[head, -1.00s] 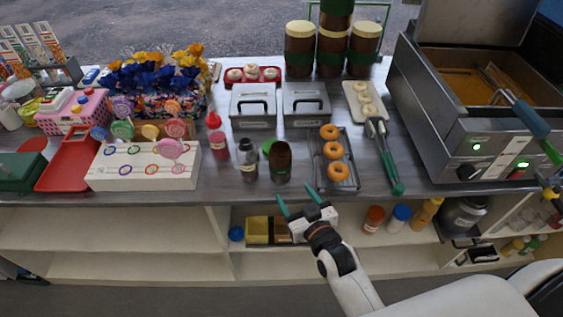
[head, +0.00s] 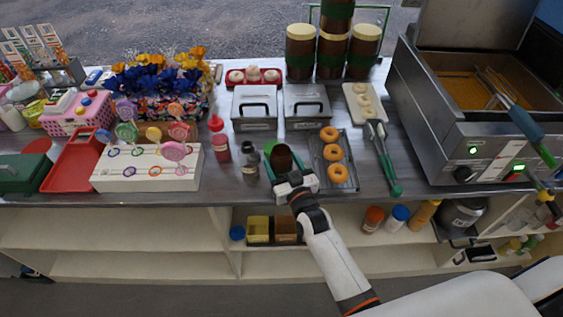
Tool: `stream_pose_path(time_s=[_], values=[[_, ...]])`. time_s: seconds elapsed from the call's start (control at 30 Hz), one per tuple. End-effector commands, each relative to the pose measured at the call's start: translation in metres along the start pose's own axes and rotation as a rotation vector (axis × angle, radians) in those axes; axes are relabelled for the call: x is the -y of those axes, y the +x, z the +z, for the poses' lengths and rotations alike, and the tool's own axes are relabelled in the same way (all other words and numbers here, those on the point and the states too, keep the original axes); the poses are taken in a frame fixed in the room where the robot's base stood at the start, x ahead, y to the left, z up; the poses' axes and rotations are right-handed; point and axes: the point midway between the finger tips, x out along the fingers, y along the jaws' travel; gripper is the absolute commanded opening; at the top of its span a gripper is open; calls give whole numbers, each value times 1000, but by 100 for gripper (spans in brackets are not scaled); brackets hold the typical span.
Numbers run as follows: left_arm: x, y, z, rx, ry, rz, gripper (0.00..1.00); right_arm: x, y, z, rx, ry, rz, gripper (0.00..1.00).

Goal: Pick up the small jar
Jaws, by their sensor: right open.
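The small jar (head: 281,156) is dark brown and stands upright near the counter's front edge, in the middle of the head view. My right gripper (head: 283,160) is open. Its green fingers reach in from the front, one on each side of the jar. I cannot tell whether they touch it. The gripper body hides the jar's lower part. My left gripper is not in view.
A dark grey bottle (head: 249,165) stands close on the left, with a red bottle (head: 219,140) beyond it. A tray of doughnuts (head: 350,160) lies close on the right. Two grey metal boxes (head: 254,121) (head: 306,120) stand behind.

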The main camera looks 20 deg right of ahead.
Motion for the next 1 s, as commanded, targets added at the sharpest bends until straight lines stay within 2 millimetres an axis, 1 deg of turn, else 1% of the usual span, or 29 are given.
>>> stream_pose_path(time_s=[0.03,0.1,0.2,0.47,0.5,0.53,0.77,0.8,1.0], values=[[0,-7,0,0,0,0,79,1,10,8,2,-1,0,65],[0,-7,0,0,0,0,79,1,19,5,0,-1,0,65],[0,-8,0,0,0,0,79,1,28,4,0,-1,0,65],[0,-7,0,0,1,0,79,1,30,3,-1,-1,0,65],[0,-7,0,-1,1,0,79,1,30,3,-1,-1,0,64],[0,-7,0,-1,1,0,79,1,30,3,-1,0,0,59],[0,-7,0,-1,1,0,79,1,30,3,-1,0,0,21],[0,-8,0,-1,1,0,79,1,31,5,3,0,0,19],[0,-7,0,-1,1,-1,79,1,31,5,3,0,0,19]])
